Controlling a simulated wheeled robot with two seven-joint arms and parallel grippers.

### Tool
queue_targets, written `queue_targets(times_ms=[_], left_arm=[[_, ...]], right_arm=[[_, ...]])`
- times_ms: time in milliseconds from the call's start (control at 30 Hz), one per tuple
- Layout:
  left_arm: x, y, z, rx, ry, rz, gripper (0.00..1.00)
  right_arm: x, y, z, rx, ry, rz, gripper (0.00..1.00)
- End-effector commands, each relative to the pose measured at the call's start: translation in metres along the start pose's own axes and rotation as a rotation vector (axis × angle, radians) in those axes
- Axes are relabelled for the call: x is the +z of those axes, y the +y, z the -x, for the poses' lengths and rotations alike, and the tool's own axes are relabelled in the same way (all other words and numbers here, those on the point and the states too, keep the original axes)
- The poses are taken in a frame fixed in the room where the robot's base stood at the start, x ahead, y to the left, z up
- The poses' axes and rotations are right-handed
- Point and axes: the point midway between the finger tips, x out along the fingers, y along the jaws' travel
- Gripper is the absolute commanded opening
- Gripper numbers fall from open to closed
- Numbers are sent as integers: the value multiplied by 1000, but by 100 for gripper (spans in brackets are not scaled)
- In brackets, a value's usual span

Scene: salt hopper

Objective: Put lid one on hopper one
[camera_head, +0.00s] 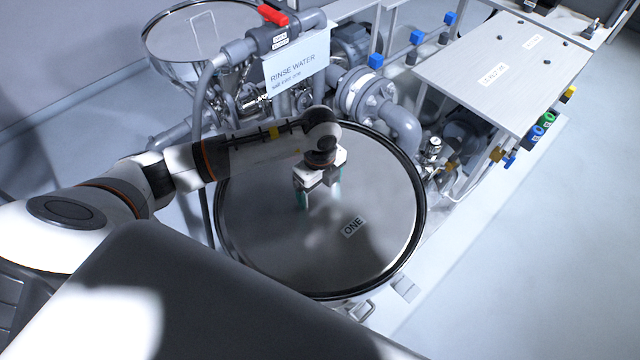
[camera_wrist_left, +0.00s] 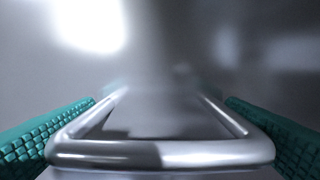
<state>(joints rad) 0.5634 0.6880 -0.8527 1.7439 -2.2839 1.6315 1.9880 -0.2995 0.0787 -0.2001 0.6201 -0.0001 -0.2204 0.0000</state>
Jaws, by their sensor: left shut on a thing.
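Lid one (camera_head: 385,200) is a large round metal disc with a dark rim and a label reading "ONE". It lies flat or nearly so over hopper one, which it mostly hides; I cannot tell whether it is fully seated. My left gripper (camera_head: 319,199) points down at the middle of the lid. In the left wrist view its green-padded fingers (camera_wrist_left: 160,103) stand at both sides of the lid's metal loop handle (camera_wrist_left: 160,153), shut on it. My right gripper is not in view.
A second round metal vessel (camera_head: 200,32) stands at the back left. Behind the lid are pipes, a red-handled valve (camera_head: 272,15) and a "RINSE WATER" sign (camera_head: 297,66). A flat-topped cabinet (camera_head: 500,75) is at the right. The floor at the right is clear.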

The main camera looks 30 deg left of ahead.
Motion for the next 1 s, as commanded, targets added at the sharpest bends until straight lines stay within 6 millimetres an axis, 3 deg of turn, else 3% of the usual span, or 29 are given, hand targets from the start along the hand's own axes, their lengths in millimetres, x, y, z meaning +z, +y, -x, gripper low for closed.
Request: queue_targets(times_ms=[100,133,167,367,533,1000], left_arm=[[0,1,-1,4,0,0,40],[0,1,0,4,0,0,97],[0,1,0,4,0,0,100],[0,0,-2,-2,0,0,100],[0,1,10,3,0,-1,100],[0,1,101,7,1,-1,100]], right_arm=[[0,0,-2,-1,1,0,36],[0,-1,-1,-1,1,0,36],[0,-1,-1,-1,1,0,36],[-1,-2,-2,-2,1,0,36],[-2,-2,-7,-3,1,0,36],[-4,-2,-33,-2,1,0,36]])
